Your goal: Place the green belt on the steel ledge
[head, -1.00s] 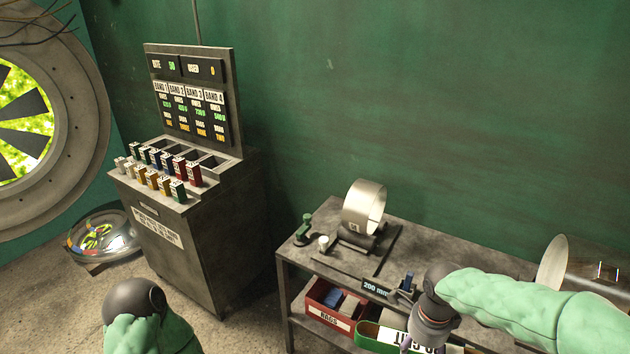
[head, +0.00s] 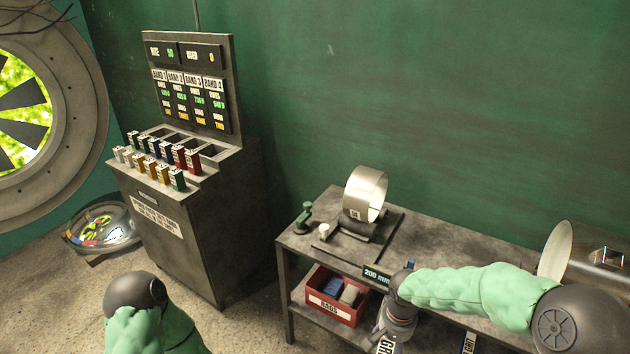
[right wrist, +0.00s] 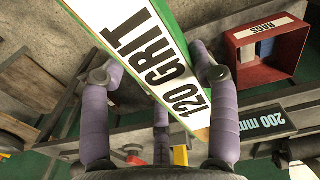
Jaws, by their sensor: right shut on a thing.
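The green belt (right wrist: 172,40) with a white "120 GRIT" label runs between the purple fingers of my right gripper (right wrist: 160,76) in the right wrist view. The gripper is shut on it. In the head view my right gripper (head: 393,326) is at the front of the bench. Part of the belt's label (head: 386,345) shows below it at the bottom edge, and the rest is cut off. The grey metal bench top (head: 440,241) lies behind and above the gripper. I cannot tell which surface is the steel ledge. My left gripper is out of view.
A red RAGS box (head: 335,310) sits on the lower shelf, left of my right gripper. A "200 mm" sign (head: 377,276) is on the bench front. A metal ring (head: 365,194) stands on the bench. A cabinet (head: 190,225) with coloured blocks stands left.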

